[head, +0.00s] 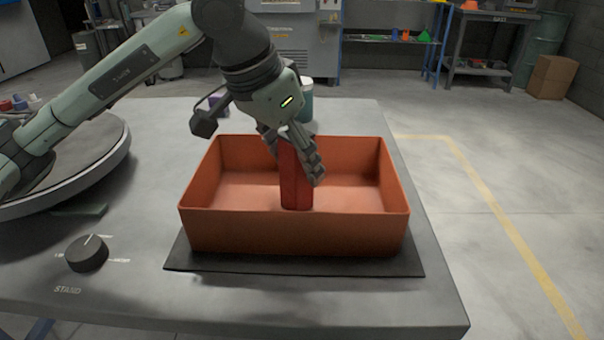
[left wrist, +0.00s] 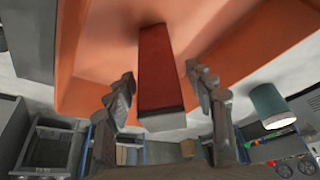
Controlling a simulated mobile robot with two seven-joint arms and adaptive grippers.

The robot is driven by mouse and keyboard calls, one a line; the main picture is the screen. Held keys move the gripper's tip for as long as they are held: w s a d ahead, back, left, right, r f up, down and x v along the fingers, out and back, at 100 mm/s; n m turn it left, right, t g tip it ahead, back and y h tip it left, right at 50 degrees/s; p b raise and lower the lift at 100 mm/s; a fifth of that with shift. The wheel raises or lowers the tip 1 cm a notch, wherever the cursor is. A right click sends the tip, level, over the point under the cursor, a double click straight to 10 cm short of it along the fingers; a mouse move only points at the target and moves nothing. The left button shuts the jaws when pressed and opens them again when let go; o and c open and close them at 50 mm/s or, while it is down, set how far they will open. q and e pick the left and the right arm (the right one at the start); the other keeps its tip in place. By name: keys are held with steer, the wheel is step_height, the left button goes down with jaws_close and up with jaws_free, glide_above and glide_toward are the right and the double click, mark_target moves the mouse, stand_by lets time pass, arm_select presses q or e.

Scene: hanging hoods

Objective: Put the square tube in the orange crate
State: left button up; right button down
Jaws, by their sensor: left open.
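The red square tube (head: 295,178) is upright inside the orange crate (head: 300,234), near its middle. Its lower end is close to the crate's front rim in the head view; whether it rests on the floor is hard to tell. My left gripper (head: 293,160) reaches down from above with its fingers on either side of the tube. In the left wrist view the tube (left wrist: 160,70) lies between the open fingers, with a gap on both sides. The crate floor (left wrist: 225,30) shows behind it. My right gripper is not in view.
The crate sits on a dark mat (head: 295,264) on a grey table (head: 130,290). A round turntable (head: 95,165) is at the left, with a black knob (head: 87,253) in front. A teal cylinder (head: 306,105) stands behind the crate. The crate's right side is empty.

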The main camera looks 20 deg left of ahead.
mark_target(286, 141)
arm_select(q)
steer(key=v, duration=0.8)
steer(key=shift+f, duration=0.1)
